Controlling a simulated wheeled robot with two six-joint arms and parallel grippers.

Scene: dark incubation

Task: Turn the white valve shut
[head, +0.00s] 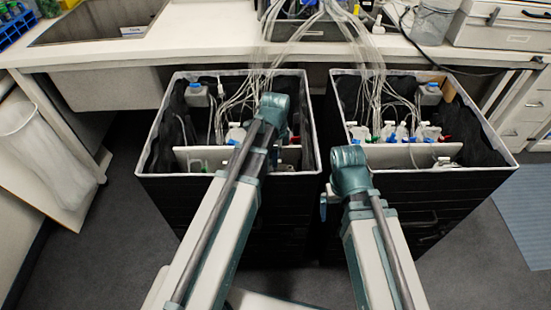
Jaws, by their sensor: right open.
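Several small white fittings stand among clear tubes in the left black bin (160,168) and the right black bin (490,158). White pieces show at the left (236,133) and at the right (401,131); I cannot tell which is the white valve. My left arm's teal end (273,106) is over the left bin, and its fingers are hidden. My right arm's teal end (348,160) is at the front left corner of the right bin. Part of my right gripper (328,200) shows beside it, open, with its fingertips mostly hidden.
Bundles of clear tubing (345,40) run from the counter (200,47) down into both bins. White divider panels (385,155) cross the bins. A sink (100,20) is at the back left and a white case (500,25) at the back right.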

